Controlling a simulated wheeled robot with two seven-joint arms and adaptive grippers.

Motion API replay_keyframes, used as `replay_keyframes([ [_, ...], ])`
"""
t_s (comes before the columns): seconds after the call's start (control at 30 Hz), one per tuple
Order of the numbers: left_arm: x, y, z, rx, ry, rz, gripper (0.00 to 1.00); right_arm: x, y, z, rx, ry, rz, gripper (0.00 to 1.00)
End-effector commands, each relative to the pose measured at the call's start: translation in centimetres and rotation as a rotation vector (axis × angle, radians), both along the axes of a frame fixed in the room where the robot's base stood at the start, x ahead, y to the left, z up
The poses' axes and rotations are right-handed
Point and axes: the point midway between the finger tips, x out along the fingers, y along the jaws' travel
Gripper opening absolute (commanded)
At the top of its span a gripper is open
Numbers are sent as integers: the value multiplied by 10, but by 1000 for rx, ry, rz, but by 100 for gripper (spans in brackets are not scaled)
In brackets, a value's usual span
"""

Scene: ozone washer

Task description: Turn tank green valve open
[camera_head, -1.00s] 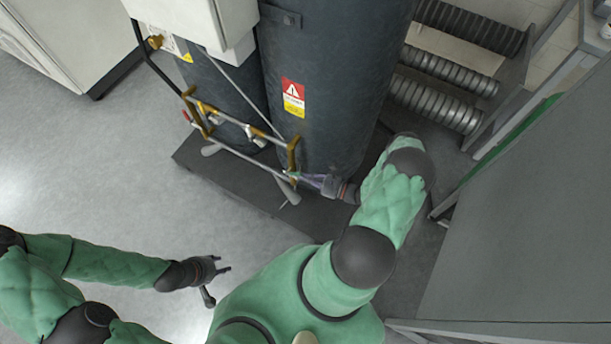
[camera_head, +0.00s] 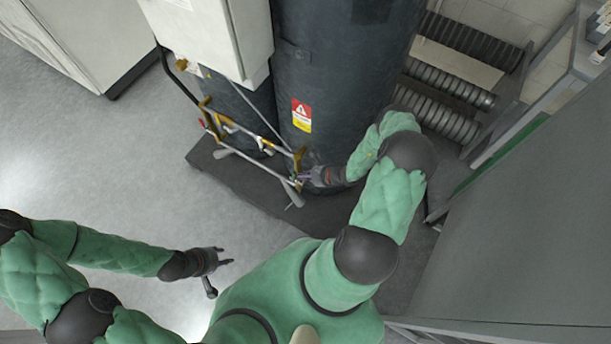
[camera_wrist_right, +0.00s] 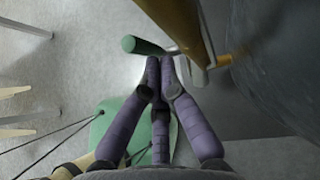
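The green valve handle (camera_wrist_right: 143,45) shows in the right wrist view as a short green bar on a thin metal stem, beside a brass pipe (camera_wrist_right: 181,25). In the head view it is too small to make out clearly at the foot of the dark tank (camera_head: 335,80). My right gripper (camera_head: 301,176) is at the right end of the brass pipework there. In the wrist view its purple fingers (camera_wrist_right: 161,62) are drawn together, tips just below the stem, right of the green handle; no clear grip on it shows. My left gripper (camera_head: 230,256) is open and empty over the floor.
A white cabinet box (camera_head: 215,35) hangs beside the tank. The tank stands on a dark base plate (camera_head: 235,180). Corrugated hoses (camera_head: 440,85) lie to its right, and a grey panel (camera_head: 520,220) bounds the right side.

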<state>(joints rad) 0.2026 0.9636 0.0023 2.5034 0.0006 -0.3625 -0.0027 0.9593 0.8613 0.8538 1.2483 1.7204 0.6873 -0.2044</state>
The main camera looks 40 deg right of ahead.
Motion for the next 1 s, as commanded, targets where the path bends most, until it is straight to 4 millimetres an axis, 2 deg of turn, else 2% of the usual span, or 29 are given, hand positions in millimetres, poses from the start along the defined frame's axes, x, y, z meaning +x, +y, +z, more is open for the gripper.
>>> replay_keyframes([
  [0.77, 0, 0, 4, 0, 0, 0, 40, 5, 2, 3, 2, -3, 0, 0],
  [1.0, 0, 0, -1, 0, 0, 0, 40, 3, -5, 1, 1, -4, 4, 0],
])
